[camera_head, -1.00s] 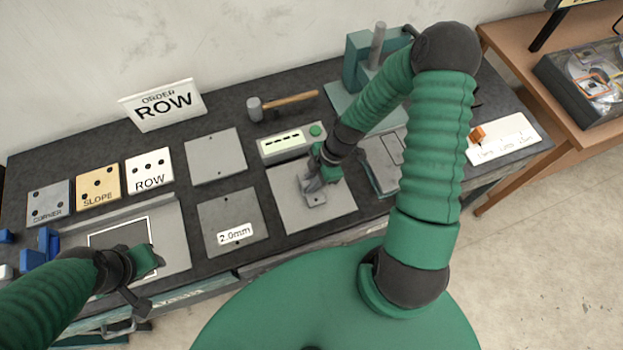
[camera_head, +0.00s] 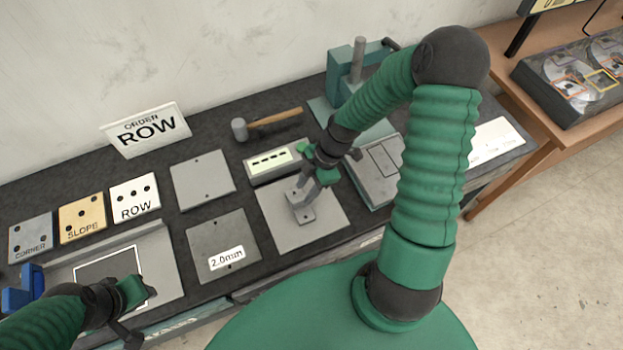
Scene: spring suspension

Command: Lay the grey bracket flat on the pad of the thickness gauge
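The grey bracket (camera_head: 303,214) is a small L-shaped piece with a hole in its foot. It is at the middle of a flat grey plate (camera_head: 328,225), which appears to be the pad of the thickness gauge (camera_head: 272,161) with its lit display behind. The foot appears to lie on the plate, with a part rising toward the gripper. My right gripper (camera_head: 306,190) is right above the bracket, at its raised part. Whether its fingers grip the bracket is too small to tell. My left gripper (camera_head: 136,296) is over the framed tray at lower left, its fingertips unclear.
A plate marked 2.0mm (camera_head: 222,244) lies left of the pad. A hammer (camera_head: 268,123) lies behind the gauge, and a green press (camera_head: 358,75) stands behind right. A grey block (camera_head: 380,168) is close right of the pad. Cards and an ORDER ROW sign (camera_head: 146,130) stand left.

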